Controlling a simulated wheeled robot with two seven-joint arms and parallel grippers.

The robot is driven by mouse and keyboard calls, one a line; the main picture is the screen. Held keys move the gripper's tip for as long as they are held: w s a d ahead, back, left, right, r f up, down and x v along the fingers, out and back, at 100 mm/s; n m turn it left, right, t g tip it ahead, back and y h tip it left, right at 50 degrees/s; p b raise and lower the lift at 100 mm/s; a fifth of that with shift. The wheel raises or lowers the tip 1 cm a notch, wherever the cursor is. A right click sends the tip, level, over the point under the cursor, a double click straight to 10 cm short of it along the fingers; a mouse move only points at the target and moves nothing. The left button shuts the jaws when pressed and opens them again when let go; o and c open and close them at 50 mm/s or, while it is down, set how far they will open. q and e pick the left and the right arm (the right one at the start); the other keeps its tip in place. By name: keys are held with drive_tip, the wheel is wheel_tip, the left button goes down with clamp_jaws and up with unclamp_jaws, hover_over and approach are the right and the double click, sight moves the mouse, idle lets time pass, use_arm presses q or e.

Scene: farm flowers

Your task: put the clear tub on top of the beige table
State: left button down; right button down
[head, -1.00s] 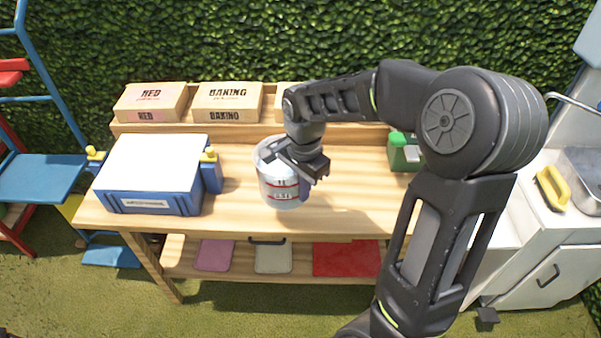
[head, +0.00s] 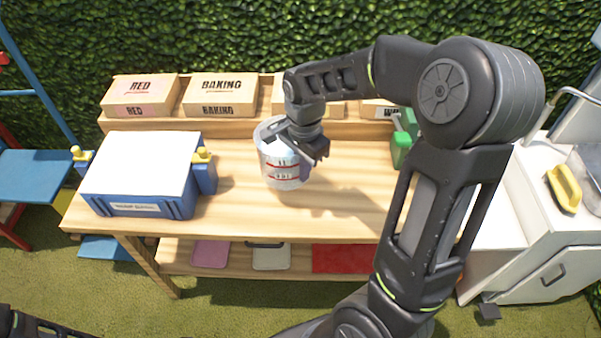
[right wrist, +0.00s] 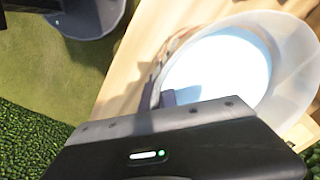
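The clear tub (head: 279,172), a whitish see-through cylinder with red and dark print, is over the middle of the beige table (head: 350,205). My right gripper (head: 304,148) is at the tub's upper right side, closed on its wall at the rim. In the right wrist view the tub's open rim (right wrist: 292,75) and pale inside show beyond the gripper, with dark fingers (right wrist: 160,95) at its edge. A shadow falls on the tabletop to the tub's right; I cannot tell whether its base touches the wood. My left gripper is not seen; only a dark arm part shows at bottom left.
A blue box with a white lid (head: 147,178) stands on the table's left. Boxes marked RED (head: 140,95) and BAKING (head: 221,95) line the back ledge. A green item (head: 402,148) is at the right, beside a white cabinet (head: 545,250). The front right tabletop is clear.

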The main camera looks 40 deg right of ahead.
drive_tip(key=shift+w+f, duration=0.1)
drive_tip(key=shift+f, duration=2.3)
drive_tip(key=shift+f+p, duration=0.4)
drive_tip(key=shift+f, duration=1.5)
drive_tip(key=c, duration=2.1)
unclamp_jaws()
drive_tip(key=shift+f, duration=0.2)
drive_tip(key=o, duration=0.4)
drive_tip(key=shift+r, duration=0.1)
